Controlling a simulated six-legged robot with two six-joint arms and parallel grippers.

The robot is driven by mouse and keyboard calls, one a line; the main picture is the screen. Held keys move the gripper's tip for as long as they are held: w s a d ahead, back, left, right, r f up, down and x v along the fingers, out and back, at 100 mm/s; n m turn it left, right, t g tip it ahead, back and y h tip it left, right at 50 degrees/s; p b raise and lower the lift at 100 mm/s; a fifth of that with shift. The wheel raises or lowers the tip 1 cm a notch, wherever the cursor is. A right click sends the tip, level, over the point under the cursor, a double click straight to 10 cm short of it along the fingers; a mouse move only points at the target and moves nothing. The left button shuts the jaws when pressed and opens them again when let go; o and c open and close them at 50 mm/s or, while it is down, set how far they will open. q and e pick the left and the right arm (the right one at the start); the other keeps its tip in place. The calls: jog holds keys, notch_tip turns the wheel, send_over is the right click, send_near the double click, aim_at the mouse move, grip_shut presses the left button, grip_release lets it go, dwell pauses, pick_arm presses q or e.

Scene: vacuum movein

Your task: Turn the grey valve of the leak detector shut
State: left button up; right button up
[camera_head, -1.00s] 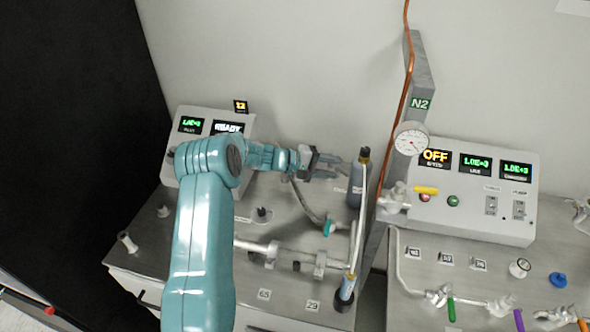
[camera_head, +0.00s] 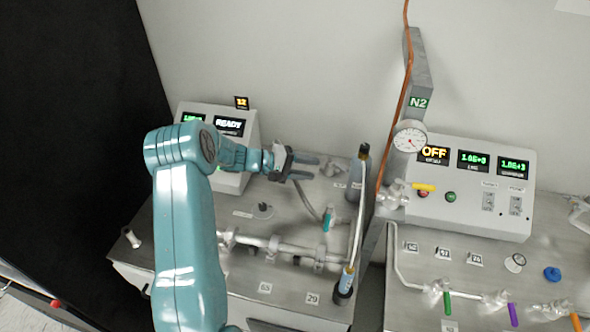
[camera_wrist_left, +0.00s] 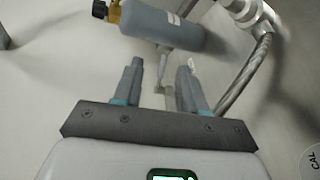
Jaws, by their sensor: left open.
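My left gripper (camera_head: 313,168) is open and empty above the left bench, beside the leak detector's console (camera_head: 240,150) with the READY display. In the left wrist view, its two fingers (camera_wrist_left: 162,66) are apart, with a slim pale grey part (camera_wrist_left: 166,72) seen between them. This may be the grey valve's handle, but I cannot be sure, nor whether a finger touches it. In the head view, a small pale grey fitting (camera_head: 331,166) sits just beyond the fingertips. My arm covers part of the console and bench. My right gripper is out of view.
A grey bottle (camera_head: 355,182) stands right of the gripper; it also shows in the left wrist view (camera_wrist_left: 165,32). A braided hose (camera_wrist_left: 245,75) runs right of the fingers. A teal handle (camera_head: 326,220) and metal piping (camera_head: 275,243) lie nearer. An N2 post (camera_head: 420,75) separates the right bench.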

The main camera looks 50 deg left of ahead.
pick_arm(q)
jog(key=s, duration=0.2)
jog(key=s+a, duration=0.1)
jog(key=shift+s+r, duration=0.35)
jog(key=shift+r, duration=0.05)
jog(key=shift+w, duration=0.1)
